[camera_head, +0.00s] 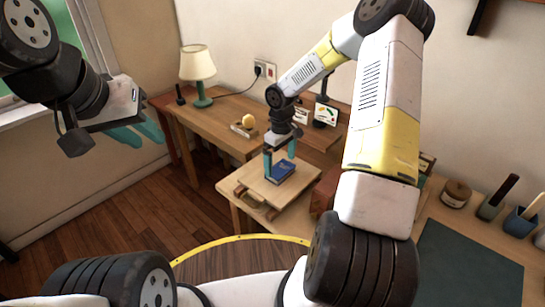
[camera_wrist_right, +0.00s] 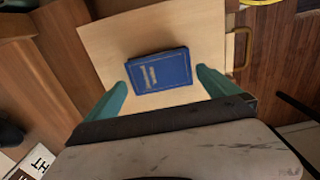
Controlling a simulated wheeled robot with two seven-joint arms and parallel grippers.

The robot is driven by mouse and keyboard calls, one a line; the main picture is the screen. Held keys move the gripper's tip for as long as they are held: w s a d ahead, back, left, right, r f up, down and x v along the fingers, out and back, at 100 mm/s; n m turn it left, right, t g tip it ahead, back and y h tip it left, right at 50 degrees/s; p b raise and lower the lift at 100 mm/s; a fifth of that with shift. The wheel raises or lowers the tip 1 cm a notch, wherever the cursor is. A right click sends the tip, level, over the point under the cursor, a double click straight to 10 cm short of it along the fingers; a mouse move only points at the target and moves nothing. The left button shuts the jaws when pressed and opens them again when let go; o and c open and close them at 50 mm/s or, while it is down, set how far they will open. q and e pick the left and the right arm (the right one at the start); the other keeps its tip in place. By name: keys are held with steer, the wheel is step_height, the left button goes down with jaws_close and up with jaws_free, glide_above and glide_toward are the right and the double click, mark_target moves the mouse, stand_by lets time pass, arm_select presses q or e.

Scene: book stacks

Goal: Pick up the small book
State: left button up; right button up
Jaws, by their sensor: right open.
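A lamp (camera_head: 198,66) and a small yellow ball (camera_head: 249,121) on a stand are on the desk behind. Small cards (camera_head: 325,114) stand behind the right gripper. Cups (camera_head: 520,222) and a dark mat (camera_head: 465,265) are at the right. Wooden floor lies open at the left.

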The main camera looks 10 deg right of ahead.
mark_target(281, 169)
step_height(281, 169, down, 3)
steer(key=shift+s+f, duration=0.1)
steer(key=shift+f, duration=0.05)
steer(key=shift+c, duration=0.4)
steer(key=c, duration=1)
steer(key=shift+c, duration=0.2)
steer(key=shift+r, duration=0.2)
